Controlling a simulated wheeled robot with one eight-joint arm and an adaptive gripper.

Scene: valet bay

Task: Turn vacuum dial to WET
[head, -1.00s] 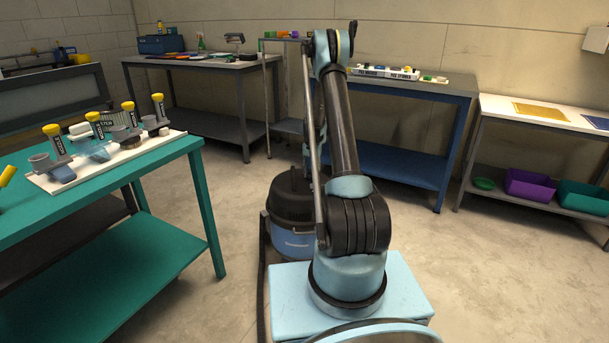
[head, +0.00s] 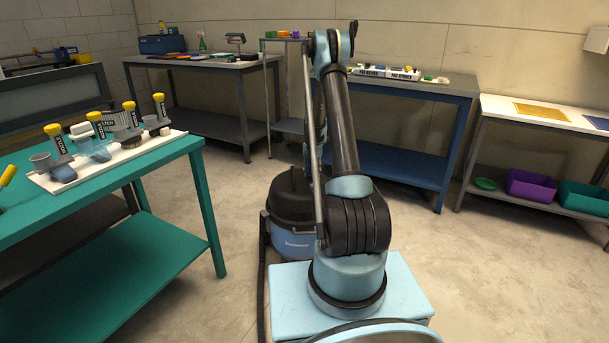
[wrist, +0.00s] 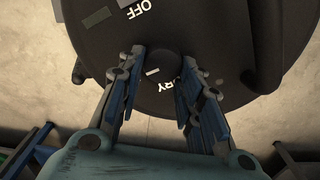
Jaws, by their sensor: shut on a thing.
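The vacuum (head: 292,243), with a blue body and a black lid, stands on the floor behind my arm in the head view. In the wrist view its black lid (wrist: 210,25) fills the upper part. The round black dial (wrist: 160,65) has a short white mark pointing toward the lower left. My gripper (wrist: 163,62) is shut on the dial, one finger on each side. The OFF label (wrist: 134,8) shows upside down above the dial. A partly covered label ending in RY (wrist: 186,86) is beside the right finger. I see no WET label. The head view hides my gripper behind the arm.
A teal table (head: 165,158) with a tray of cups and yellow-capped tubes stands at the left. A grey bench (head: 222,66) and a blue bench (head: 437,90) stand along the back wall. Open floor (head: 480,270) lies to the right.

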